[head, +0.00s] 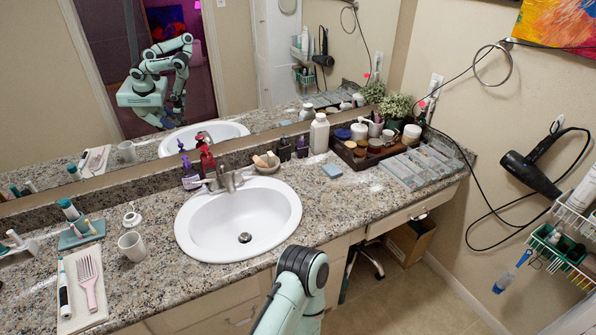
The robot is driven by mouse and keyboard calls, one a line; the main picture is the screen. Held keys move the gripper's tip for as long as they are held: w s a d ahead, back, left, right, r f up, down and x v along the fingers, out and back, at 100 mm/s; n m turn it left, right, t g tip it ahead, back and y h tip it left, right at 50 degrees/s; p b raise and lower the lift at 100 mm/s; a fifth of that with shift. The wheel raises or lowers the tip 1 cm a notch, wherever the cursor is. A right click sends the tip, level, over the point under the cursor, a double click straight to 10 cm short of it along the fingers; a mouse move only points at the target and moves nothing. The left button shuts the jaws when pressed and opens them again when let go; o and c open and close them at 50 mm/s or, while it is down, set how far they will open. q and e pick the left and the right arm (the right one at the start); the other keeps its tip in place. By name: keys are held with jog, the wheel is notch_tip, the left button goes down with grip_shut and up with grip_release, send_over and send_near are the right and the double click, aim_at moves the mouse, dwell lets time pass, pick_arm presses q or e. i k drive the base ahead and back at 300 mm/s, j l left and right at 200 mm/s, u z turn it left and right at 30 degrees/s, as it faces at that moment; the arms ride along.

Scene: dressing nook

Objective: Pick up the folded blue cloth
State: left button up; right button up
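The folded blue cloth (331,170) appears as a small, flat, light-blue square on the granite counter, right of the sink and in front of the dark tray. Nothing lies on it and nothing touches it. One of my arm links shows at the bottom centre, in front of the counter's edge and well short of the cloth. Neither of my grippers shows directly. My reflection in the mirror is too small to tell the state of the grippers.
A white sink (238,222) with a faucet (229,180) lies left of the cloth. Behind the cloth stand a white bottle (319,134) and a dark tray (362,158) of jars. Boxes (408,168) lie to its right. The counter (345,205) is clear in front.

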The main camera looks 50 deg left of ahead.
aim_at(330, 170)
jog(key=u, duration=1.6)
jog(key=l+u, duration=0.1)
jog(key=u, duration=0.4)
jog(key=l+u, duration=0.15)
jog(key=u, duration=0.35)
jog(key=l+u, duration=0.15)
jog(key=u, duration=0.35)
jog(key=l+u, duration=0.25)
jog(key=k+l+u, duration=0.25)
jog(key=l, duration=0.15)
jog(key=l+u, duration=0.25)
jog(key=k+l, duration=0.05)
jog(key=l, duration=0.05)
